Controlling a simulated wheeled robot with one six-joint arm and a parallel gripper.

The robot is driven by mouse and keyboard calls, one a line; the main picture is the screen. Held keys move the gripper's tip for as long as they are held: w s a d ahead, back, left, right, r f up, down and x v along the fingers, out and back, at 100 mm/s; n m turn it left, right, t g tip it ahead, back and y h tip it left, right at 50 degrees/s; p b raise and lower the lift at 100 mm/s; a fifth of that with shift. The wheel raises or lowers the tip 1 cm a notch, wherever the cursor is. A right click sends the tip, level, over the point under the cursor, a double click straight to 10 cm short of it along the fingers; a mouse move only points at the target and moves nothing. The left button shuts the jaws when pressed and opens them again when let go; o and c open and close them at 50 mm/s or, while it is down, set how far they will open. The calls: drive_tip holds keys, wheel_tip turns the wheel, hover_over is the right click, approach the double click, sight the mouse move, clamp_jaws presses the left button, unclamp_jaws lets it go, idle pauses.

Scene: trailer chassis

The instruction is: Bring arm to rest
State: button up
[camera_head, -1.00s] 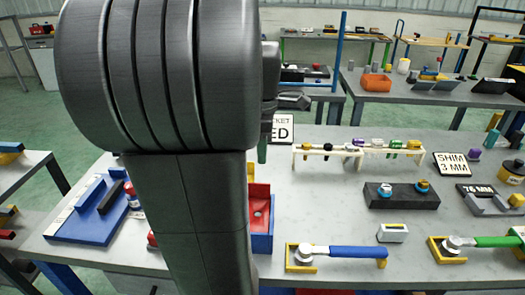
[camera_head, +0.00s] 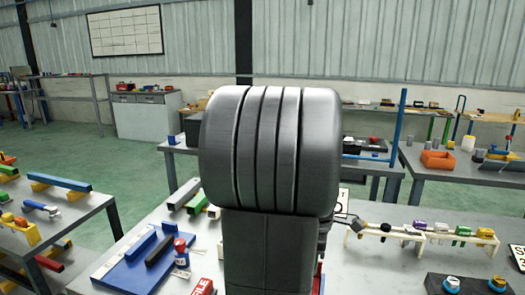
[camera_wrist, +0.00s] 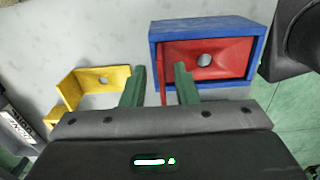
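My arm stands upright in the middle of the head view, its thick dark grey joint covering part of the bench. My gripper (camera_wrist: 160,86) shows in the wrist view with two green fingers spread apart. No object is held between them. Below the fingers is the bench top, with a blue box (camera_wrist: 198,22) with a red inside and a hole to the right. A yellow bracket (camera_wrist: 88,82) lies to the left. In the head view the gripper is mostly hidden behind the arm.
The grey workbench carries a blue fixture (camera_head: 128,270), a red-capped bottle (camera_head: 181,252), a cream rack (camera_head: 425,236) with several small parts, and a black block (camera_head: 455,287). Another bench (camera_head: 85,210) stands at the left. Green floor (camera_head: 120,157) is open between the benches.

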drive_tip(key=shift+s+r, duration=0.1)
drive_tip(key=shift+r, duration=0.6)
drive_tip(key=shift+f, duration=0.15)
